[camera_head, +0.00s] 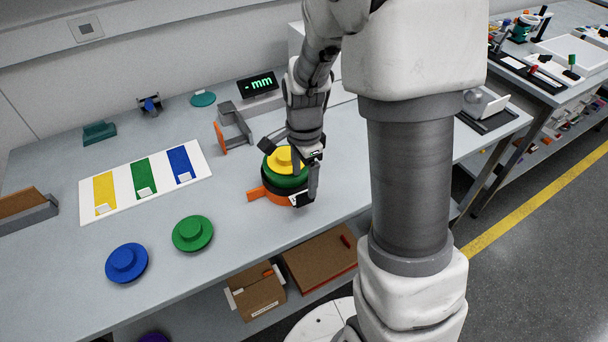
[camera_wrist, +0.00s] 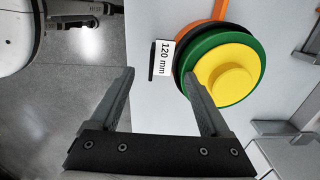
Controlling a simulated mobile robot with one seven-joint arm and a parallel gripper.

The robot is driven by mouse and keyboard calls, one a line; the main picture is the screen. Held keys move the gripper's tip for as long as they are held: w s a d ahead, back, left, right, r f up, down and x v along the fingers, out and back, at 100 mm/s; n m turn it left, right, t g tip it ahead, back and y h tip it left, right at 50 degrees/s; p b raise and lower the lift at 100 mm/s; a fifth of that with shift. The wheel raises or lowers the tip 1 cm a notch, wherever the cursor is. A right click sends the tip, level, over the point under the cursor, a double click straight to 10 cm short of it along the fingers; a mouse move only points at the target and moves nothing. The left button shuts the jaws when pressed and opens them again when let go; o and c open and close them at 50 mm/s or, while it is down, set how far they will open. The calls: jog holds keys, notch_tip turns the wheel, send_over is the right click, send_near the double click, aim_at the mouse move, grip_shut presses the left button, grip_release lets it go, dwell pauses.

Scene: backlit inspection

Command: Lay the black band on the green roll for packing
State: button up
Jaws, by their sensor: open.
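A stack of round pieces stands near the table's front edge: a yellow flanged disc (camera_head: 283,158) on top, a green one (camera_wrist: 259,57) under it, then a black round layer (camera_wrist: 184,42) and an orange base (camera_head: 256,193) with a handle. A white "120 mm" label (camera_wrist: 165,58) with a black edge sticks out beside the stack. My gripper (camera_wrist: 158,76) is open and empty, with one finger close to the green rim; contact cannot be told. Another green flanged disc (camera_head: 193,232) lies alone on the table. Which piece is the black band is unclear.
A blue flanged disc (camera_head: 126,262) lies at the front left. A white board (camera_head: 115,197) with yellow, green and blue strips lies behind it. A grey bracket (camera_head: 235,122) and a display (camera_head: 257,84) stand behind the stack. Cardboard boxes (camera_head: 257,290) sit below the table.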

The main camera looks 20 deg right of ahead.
jog(key=shift+r, duration=0.15)
notch_tip(320, 180, up, 17)
jog(key=p, duration=0.1)
jog(key=shift+p, duration=0.35)
jog(key=shift+s+r, duration=0.15)
jog(key=s+r+n+t, duration=0.2)
jog(key=s+n, duration=0.6)
jog(key=s+a+r+n+t, duration=0.1)
jog(key=s+r+n+t, duration=0.1)
jog(key=s+n, duration=0.6)
jog(key=shift+a+r+t, duration=0.15)
jog(key=shift+a+t, duration=0.15)
jog(key=shift+t, duration=0.5)
jog(key=shift+w, duration=0.1)
